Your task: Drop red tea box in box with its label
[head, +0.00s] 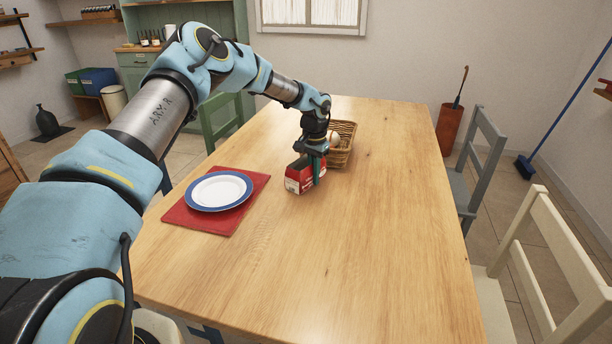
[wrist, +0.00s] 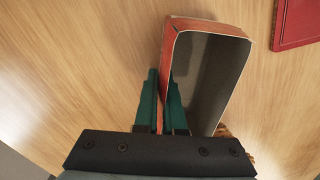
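The red tea box (head: 299,178), red with a white lower part, is at the middle of the wooden table, beside the wicker basket. In the wrist view the tea box (wrist: 237,30) appears open-topped with a dark grey inside. My gripper (head: 318,172) reaches down at it. In the wrist view the teal fingers of my gripper (wrist: 163,92) stand on either side of the box's left wall, one outside and one inside, closed against it. I cannot tell whether the box touches the table. A green box (head: 75,82) and a blue box (head: 98,80) sit at the far left; no label is readable.
The wicker basket (head: 345,130) holds something pale. A white plate with a blue rim (head: 218,191) lies on a red placemat (head: 258,183). The table's (head: 390,230) right and front parts are clear. Chairs (head: 482,160) stand along its sides.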

